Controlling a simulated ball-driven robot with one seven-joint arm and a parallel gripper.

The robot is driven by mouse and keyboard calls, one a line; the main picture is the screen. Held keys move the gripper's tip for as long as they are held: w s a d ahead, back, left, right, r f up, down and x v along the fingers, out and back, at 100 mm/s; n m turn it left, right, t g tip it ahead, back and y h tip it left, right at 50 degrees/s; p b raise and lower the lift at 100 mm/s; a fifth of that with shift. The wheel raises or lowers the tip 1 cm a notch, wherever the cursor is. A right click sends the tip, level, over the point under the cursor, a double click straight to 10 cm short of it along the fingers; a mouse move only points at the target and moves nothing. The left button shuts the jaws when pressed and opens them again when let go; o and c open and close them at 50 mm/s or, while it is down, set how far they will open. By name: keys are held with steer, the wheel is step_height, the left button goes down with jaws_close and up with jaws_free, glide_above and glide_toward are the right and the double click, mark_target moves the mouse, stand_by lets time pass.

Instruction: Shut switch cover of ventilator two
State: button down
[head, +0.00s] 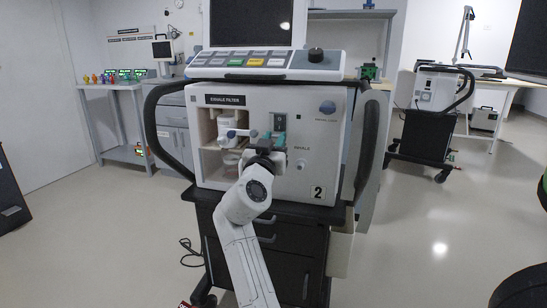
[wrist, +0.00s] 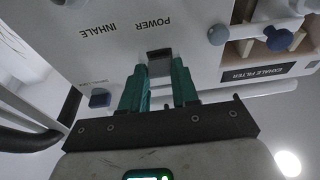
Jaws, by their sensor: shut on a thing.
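Ventilator two (head: 230,180) is a white box on a dark cart, marked with a "2" at its lower right. Its dark switch cover (wrist: 159,58) is by the POWER label in the wrist view; a dark piece (head: 279,121) shows at that place in the head view. My gripper (wrist: 159,80) has teal fingers on both sides of the cover and is shut on it. In the head view my gripper (head: 271,140) is at the front panel, and my arm hides part of the panel below. I cannot tell how far the cover is tilted.
The exhale filter bay (head: 207,130), with a blue-grey knob, is left of my gripper. Black handles (head: 372,135) curve out at both sides. Another ventilator (head: 436,90) on a cart stands back right. A bench (head: 125,84) stands left.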

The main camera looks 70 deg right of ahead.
steer(key=shift+d+f+h+b, duration=0.15)
steer(key=shift+h+b, duration=0.15)
steer(key=shift+b, duration=0.5)
steer(key=c, duration=0.8)
jaws_free()
steer(key=shift+c, duration=0.2)
steer(key=p+v, duration=0.1)
steer(key=v, duration=0.9)
steer(key=shift+a, duration=0.4)
steer(key=shift+f, duration=0.1)
